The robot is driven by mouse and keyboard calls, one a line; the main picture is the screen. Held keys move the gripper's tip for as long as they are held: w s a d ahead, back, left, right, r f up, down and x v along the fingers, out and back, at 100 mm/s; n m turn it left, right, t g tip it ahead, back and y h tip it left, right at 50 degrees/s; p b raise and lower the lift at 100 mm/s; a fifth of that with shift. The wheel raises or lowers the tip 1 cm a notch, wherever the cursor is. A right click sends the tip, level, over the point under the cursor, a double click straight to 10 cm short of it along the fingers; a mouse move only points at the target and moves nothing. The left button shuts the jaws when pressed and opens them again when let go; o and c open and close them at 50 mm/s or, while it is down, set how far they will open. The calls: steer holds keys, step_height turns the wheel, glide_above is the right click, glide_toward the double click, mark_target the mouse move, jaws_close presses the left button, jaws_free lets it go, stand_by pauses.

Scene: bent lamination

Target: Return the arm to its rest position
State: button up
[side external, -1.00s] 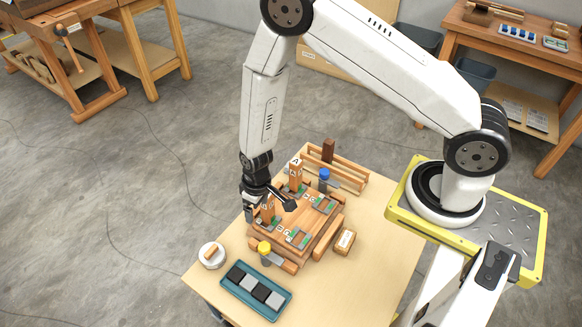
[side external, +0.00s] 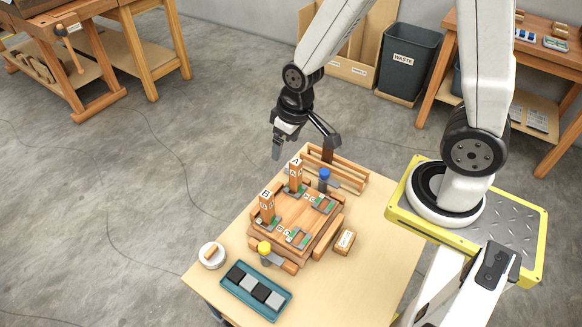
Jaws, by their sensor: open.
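My gripper (side external: 293,143) hangs in the air above the far left edge of the table, clear of the fixture. Its jaws are open and hold nothing that I can see. The wooden fixture (side external: 290,238) stands on the light table (side external: 385,265). A block marked A (side external: 295,175) and a block marked B (side external: 267,207) stand upright on it.
A blue tray (side external: 236,290) with dark and grey blocks and a round white dish (side external: 212,261) are in front. A wooden rack (side external: 345,174) stands behind, below my gripper.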

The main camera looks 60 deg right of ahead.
steer(key=shift+s+d+r, duration=0.35)
steer(key=shift+s+r, duration=0.25)
steer(key=shift+s, duration=0.05)
steer(key=shift+s+d+r, duration=0.35)
steer(key=shift+s+r, duration=0.3)
steer(key=shift+s, duration=0.05)
steer(key=shift+s+d+r, duration=0.35)
steer(key=shift+s+r, duration=0.25)
steer(key=shift+s, duration=0.05)
